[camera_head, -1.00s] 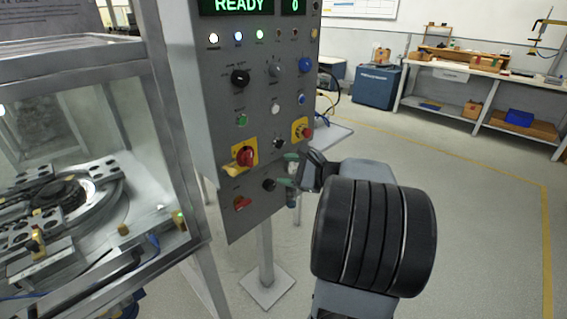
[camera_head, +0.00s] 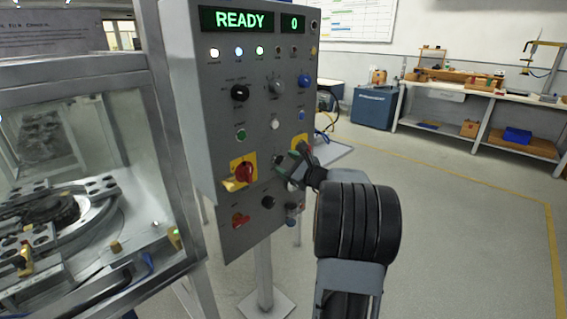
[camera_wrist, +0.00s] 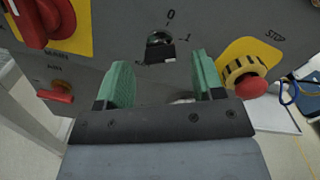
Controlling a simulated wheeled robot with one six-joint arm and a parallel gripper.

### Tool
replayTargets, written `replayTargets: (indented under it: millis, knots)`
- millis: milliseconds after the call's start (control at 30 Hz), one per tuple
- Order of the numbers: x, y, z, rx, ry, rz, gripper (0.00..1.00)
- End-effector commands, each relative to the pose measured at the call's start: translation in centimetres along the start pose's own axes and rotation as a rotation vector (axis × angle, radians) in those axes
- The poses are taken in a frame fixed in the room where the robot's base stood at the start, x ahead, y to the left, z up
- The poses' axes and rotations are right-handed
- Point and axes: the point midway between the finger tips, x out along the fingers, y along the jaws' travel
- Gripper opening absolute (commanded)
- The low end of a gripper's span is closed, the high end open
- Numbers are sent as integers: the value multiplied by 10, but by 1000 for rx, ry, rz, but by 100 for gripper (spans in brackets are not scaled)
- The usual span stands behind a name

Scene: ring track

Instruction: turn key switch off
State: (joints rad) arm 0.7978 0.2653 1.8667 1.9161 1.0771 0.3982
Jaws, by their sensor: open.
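The key switch (camera_wrist: 160,42) is on the grey control panel (camera_head: 215,130), with a "0" mark above it and a "1" mark to its right in the wrist view. A dark key piece sticks out of it, and I cannot tell its exact angle. My gripper (camera_wrist: 165,88) is open, with its green fingers on either side just below the switch and nothing between them. In the head view my gripper (camera_head: 287,165) is in front of the panel's lower right and partly hides the switch.
A red emergency stop (camera_wrist: 250,86) on a yellow plate is close to the right finger. A large red rotary switch (camera_head: 243,173) on yellow and a small red lever (camera_head: 240,219) are to the left. Open floor (camera_head: 450,230) lies right of my arm.

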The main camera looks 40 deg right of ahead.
Motion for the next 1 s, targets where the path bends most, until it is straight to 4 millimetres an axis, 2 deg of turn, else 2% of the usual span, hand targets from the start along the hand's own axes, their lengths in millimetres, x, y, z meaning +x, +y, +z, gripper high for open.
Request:
replayTargets:
  millis: [200,567,1000]
  knots:
    - [16,0,0,0,-1,0,62]
    - [19,0,0,0,0,-1,62]
    - [19,0,0,0,0,-1,21]
